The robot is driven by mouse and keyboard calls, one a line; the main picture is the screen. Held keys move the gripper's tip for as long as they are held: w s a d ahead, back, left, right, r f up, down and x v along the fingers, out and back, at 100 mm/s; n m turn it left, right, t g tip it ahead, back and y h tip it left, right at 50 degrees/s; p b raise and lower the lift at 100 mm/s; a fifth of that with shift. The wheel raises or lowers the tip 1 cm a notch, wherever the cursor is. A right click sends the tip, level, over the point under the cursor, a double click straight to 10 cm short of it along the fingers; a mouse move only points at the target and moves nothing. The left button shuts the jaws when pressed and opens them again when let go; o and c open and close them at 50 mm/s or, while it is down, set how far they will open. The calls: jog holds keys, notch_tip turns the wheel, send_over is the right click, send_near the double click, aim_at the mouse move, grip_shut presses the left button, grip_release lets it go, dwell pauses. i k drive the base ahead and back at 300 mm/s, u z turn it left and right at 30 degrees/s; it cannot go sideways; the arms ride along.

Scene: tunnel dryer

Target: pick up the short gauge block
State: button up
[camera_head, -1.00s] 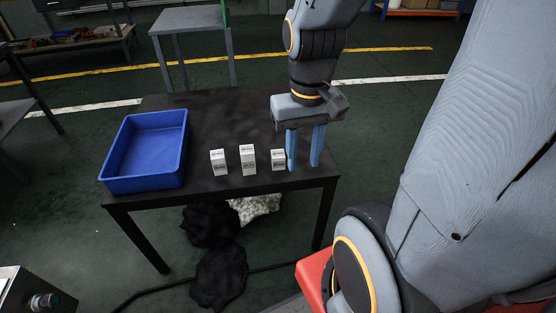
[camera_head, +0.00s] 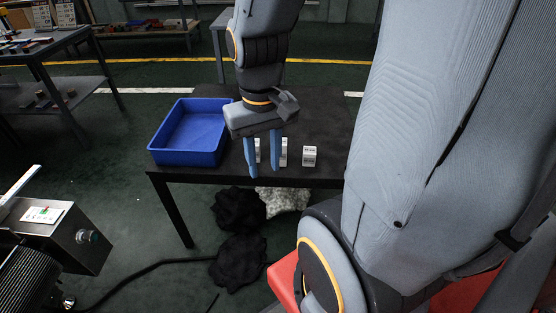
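Three white gauge blocks stand in a row on the black table (camera_head: 325,110). The right one, the short gauge block (camera_head: 310,156), looks lowest and is in plain view, to the right of my gripper and apart from it. The middle block (camera_head: 284,152) shows just right of my right finger, partly covered by it. The left block (camera_head: 258,150) shows between my fingers in the picture, partly behind the left finger. My gripper (camera_head: 265,172) points down with its two blue fingers apart and nothing visibly held. I cannot tell whether the fingers straddle the left block or are in front of it.
A blue bin (camera_head: 190,158) stands on the table left of my gripper. A metal machine (camera_head: 65,235) with a knob is at the lower left, and a grey workbench (camera_head: 70,95) is at the left. Black and white heaps lie under the table. The table right of the blocks looks clear.

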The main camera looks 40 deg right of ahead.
aim_at(309, 153)
jog(key=u, duration=0.15)
jog(key=i, duration=0.3)
jog(key=z, duration=0.85)
